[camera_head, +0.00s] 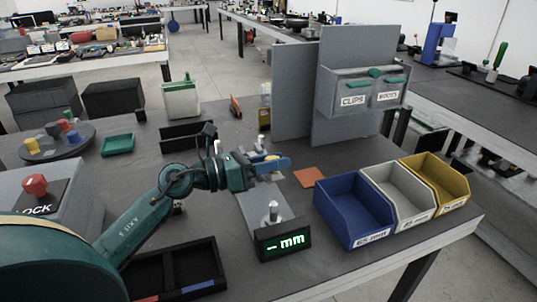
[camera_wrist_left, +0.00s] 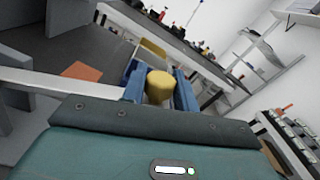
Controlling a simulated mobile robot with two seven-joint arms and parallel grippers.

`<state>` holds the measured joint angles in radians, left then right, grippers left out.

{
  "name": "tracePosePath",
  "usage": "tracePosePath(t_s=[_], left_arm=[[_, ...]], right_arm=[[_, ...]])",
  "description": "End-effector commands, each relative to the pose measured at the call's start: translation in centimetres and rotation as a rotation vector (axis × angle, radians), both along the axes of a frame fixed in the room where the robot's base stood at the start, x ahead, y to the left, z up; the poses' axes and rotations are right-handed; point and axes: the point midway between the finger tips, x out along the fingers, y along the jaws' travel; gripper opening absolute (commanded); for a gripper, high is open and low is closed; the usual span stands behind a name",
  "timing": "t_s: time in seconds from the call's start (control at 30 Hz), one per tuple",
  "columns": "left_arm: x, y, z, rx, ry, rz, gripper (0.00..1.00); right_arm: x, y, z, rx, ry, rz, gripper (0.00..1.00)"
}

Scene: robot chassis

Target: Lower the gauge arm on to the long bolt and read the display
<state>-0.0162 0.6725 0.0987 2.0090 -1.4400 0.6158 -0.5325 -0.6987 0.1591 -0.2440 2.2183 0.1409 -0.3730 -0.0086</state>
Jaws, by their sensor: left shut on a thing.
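My left gripper (camera_head: 274,164) is shut on a yellow knob, which shows between its blue fingers in the left wrist view (camera_wrist_left: 159,87). The knob appears to belong to the gauge arm, mostly hidden behind the gripper. A silver bolt (camera_head: 273,210) stands upright on the grey gauge plate (camera_head: 252,208), in front of and below the gripper. The gauge display (camera_head: 283,241) stands at the plate's near end and shows a dash and "mm" in green, with no number. My right gripper is not in view.
Blue (camera_head: 350,212), grey (camera_head: 398,190) and yellow (camera_head: 437,181) bins stand to the right. A grey panel with labelled pockets (camera_head: 362,92) rises at the back. A black tray (camera_head: 178,270) and a red-knobbed LOCK box (camera_head: 40,195) are at left.

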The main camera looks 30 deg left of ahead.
Motion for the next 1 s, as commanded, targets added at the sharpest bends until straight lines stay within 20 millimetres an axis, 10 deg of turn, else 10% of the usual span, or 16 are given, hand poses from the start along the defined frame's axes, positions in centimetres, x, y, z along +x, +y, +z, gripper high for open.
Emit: tracePosePath(t_s=[0.8, 0.83, 1.0], left_arm=[[-0.7, -0.8, -2.2, -0.008, 0.011, 0.0, 0.0], [-0.7, -0.8, -2.2, -0.008, 0.011, 0.0, 0.3], [-0.7, -0.8, -2.2, -0.008, 0.009, 0.0, 0.44]], right_arm=[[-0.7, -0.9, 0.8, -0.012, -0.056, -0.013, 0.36], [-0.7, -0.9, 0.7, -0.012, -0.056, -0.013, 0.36], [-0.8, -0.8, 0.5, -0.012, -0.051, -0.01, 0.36]])
